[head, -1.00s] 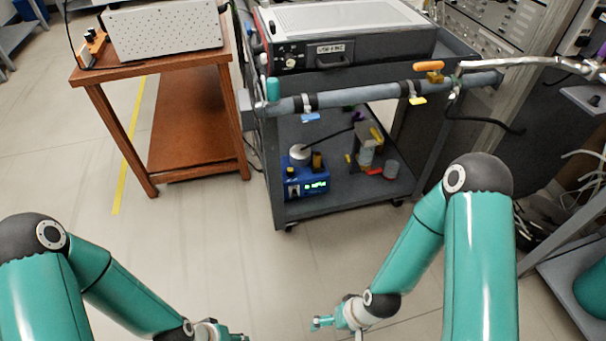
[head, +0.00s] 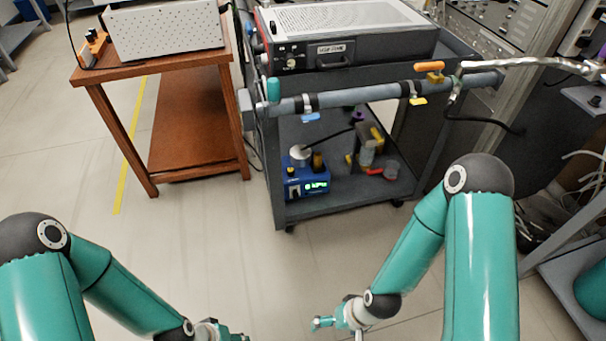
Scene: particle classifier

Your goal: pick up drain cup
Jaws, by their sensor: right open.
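A small grey cup-like cylinder (head: 391,169) stands on the lower shelf of the dark cart, at its right side; it may be the drain cup, but it is too small to be sure. My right gripper (head: 322,322) is low in front of the cart, near the bottom edge of the picture. It is open and holds nothing that I can see. My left gripper (head: 222,333) is at the bottom edge and partly cut off, so its jaws are unclear. Both grippers are well apart from the cart and the cup-like cylinder.
The cart (head: 345,208) carries a dark instrument (head: 345,50) on top and a pipe with coloured valves (head: 350,97) along its front. A blue device (head: 305,185) with a lit display sits on the lower shelf. A wooden table (head: 190,165) stands left. The floor in front is clear.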

